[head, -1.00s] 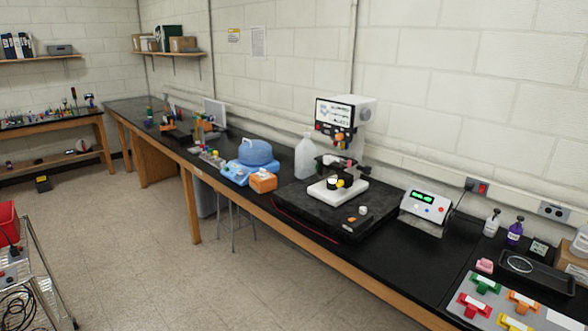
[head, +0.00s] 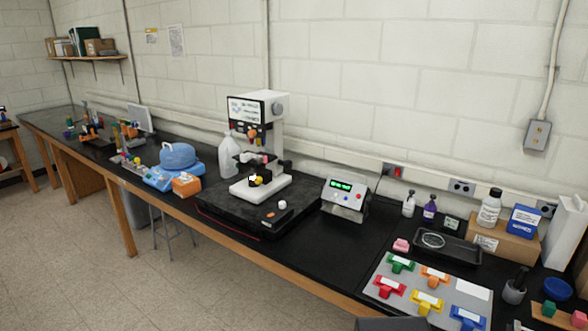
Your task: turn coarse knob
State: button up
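A white microscope-like instrument (head: 273,140) stands on a black slab (head: 225,207) on the bench, left of the picture's middle. A dark knob (head: 286,166) sticks out low on its right side. A grey round knob (head: 278,108) sits on the side of its upper housing. I cannot tell which of them is the coarse knob; both are small here. Orange and red parts show under the front panel, and black and yellow parts above the white base. My gripper is not in view, and nothing is seen touching the instrument.
A control box (head: 345,198) with a green display stands right of the slab. A grey mat (head: 385,265) with coloured T-shaped pieces and a black tray (head: 448,247) lie further right. A blue-lidded container (head: 178,156) and a plastic jug (head: 231,157) are to the left. Floor in front is clear.

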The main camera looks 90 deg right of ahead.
aim_at(288, 164)
jog(key=u, duration=0.05)
jog(key=k, duration=1.5)
jog(key=z, duration=1.6)
jog(key=i, duration=1.6)
